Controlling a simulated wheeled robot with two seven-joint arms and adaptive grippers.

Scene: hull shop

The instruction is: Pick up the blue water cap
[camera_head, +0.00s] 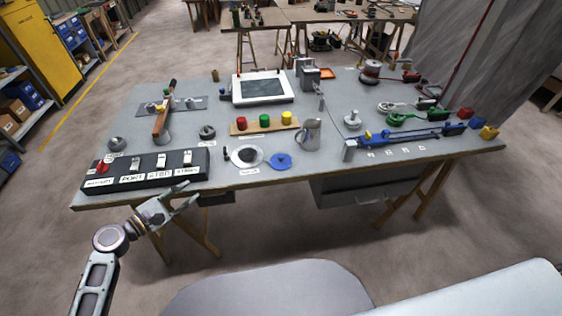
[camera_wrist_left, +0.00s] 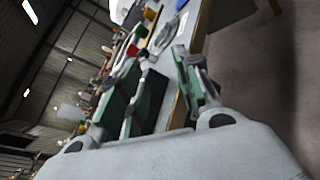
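The blue water cap (camera_head: 281,161) is a flat round blue disc with a small raised middle. It lies on the grey workbench (camera_head: 330,165) near its front edge, in the head view. A round pale ring with a dark centre (camera_head: 246,156) lies just left of it. My left gripper (camera_head: 181,198) is in front of the bench's front edge, left of the cap and apart from it. Its fingers are spread and empty, and they also show in the left wrist view (camera_wrist_left: 160,95). My right gripper is not in view.
A black switch panel (camera_head: 146,170) stands at the bench's front left, close to my left gripper. A grey jug (camera_head: 310,134) stands behind and right of the cap. Red, green and yellow caps stand on a wooden strip (camera_head: 264,125) behind it. Blue clamps (camera_head: 405,136) lie to the right.

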